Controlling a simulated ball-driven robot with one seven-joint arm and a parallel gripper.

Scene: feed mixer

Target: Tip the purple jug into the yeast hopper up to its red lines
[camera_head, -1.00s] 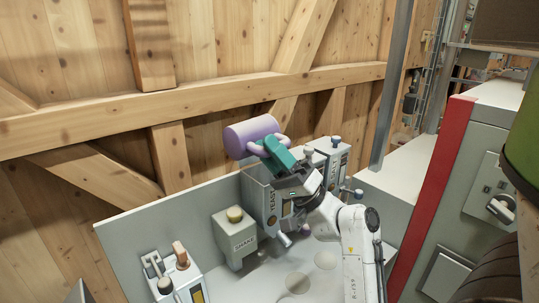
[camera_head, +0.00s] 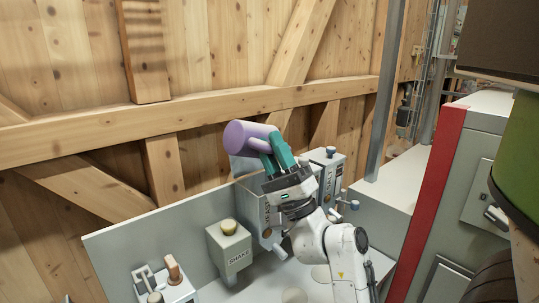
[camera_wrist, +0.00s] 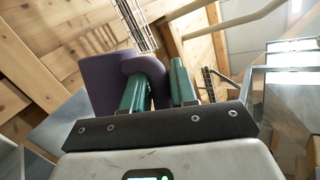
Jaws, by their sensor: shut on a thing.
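The purple jug (camera_head: 245,138) is held up, lying tilted on its side, above and behind the grey yeast hopper (camera_head: 246,200). My gripper (camera_head: 272,153) has its teal fingers shut on the jug's handle. In the wrist view the jug (camera_wrist: 100,85) and its rounded handle (camera_wrist: 148,66) show at the fingers (camera_wrist: 160,90). My wrist covers part of the hopper. The hopper's opening and red lines cannot be made out, nor can any contents or flow from the jug.
A second grey labelled hopper (camera_head: 329,172) stands to the right. A box marked SHAKE (camera_head: 231,250) with a yellowish knob stands front left, and a lever unit (camera_head: 166,288) further left. A grey back panel (camera_head: 150,232) and timber wall (camera_head: 80,150) stand behind.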

